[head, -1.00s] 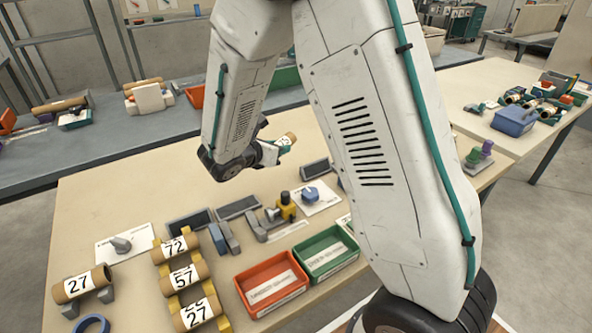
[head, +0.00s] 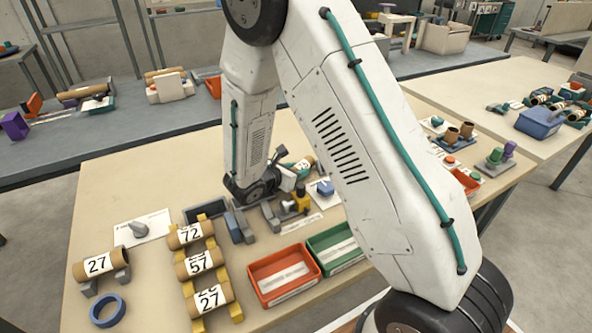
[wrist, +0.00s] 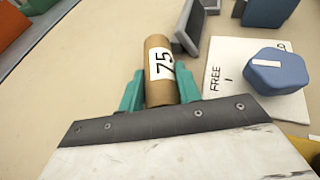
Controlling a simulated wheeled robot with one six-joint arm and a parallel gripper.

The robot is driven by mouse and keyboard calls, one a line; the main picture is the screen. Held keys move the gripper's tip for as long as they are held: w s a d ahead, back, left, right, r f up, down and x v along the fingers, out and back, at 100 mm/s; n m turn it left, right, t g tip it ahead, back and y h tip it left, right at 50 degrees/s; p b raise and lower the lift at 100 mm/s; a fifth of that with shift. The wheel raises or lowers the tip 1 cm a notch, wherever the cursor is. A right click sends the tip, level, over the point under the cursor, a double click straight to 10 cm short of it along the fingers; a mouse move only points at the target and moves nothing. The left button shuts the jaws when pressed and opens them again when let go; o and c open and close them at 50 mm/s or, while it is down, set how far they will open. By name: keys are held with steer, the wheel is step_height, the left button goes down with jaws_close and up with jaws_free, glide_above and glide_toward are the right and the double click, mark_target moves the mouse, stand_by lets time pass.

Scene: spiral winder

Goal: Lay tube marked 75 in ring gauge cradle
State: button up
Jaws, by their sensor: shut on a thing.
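My gripper (wrist: 160,92) is shut on the tube marked 75 (wrist: 159,60), with one teal finger on each side of it. The tube is a brown cardboard cylinder with a white label. In the head view the tube's end (head: 305,166) shows beside my gripper (head: 291,177), partly hidden by my arm. Grey blocks and a yellow-topped device (head: 299,200) stand just in front of the gripper. I cannot tell for sure which of these is the ring gauge cradle.
A rack (head: 208,262) holds tubes marked 72, 57 and 27. Another 27 tube (head: 97,265) rests in grey supports at left. An orange tray (head: 262,288) and green tray (head: 338,262) stand at the front. A blue knob (wrist: 268,66) sits on a white plate.

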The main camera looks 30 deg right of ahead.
steer(key=shift+f, duration=0.15)
steer(key=o, duration=0.9)
steer(key=shift+o, duration=0.2)
